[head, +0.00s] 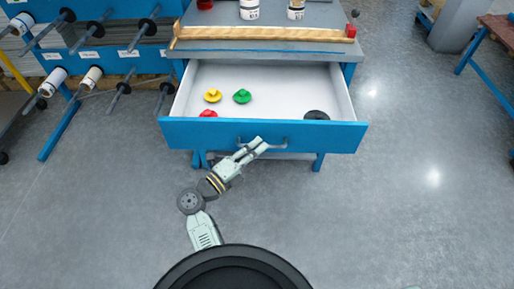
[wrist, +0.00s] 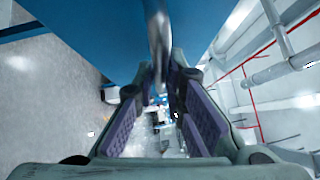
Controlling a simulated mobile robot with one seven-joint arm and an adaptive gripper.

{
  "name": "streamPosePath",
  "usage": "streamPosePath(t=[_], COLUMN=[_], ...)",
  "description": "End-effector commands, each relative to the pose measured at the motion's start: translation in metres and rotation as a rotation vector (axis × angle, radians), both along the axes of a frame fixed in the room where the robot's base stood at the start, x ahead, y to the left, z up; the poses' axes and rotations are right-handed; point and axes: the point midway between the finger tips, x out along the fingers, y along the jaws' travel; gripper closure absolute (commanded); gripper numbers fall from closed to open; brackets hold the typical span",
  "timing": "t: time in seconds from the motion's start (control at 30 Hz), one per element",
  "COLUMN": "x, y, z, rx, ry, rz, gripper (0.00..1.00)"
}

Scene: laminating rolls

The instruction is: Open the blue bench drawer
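The blue bench drawer (head: 300,134) is pulled well out of the bench, with its white inside showing in the head view. Its grey bar handle (head: 283,143) is on the middle of the blue front. My gripper (head: 262,143) is at this handle, reaching up from below.
Yellow (head: 212,96), green (head: 242,96), red (head: 208,113) and black (head: 316,115) pieces lie in the drawer. A wooden bar (head: 260,33) lies on the bench top. A blue roll rack (head: 95,60) stands left. The floor (head: 400,200) on the right is clear.

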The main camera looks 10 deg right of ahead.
Motion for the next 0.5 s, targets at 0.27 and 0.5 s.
streamPosePath(t=[0.27,0.5], x=[0.0,0.0], y=[-0.0001,-0.0001], z=[0.0,-0.0001], rx=[0.0,0.0], ry=[0.0,0.0], rz=[0.0,-0.001], gripper=[0.7,0.7])
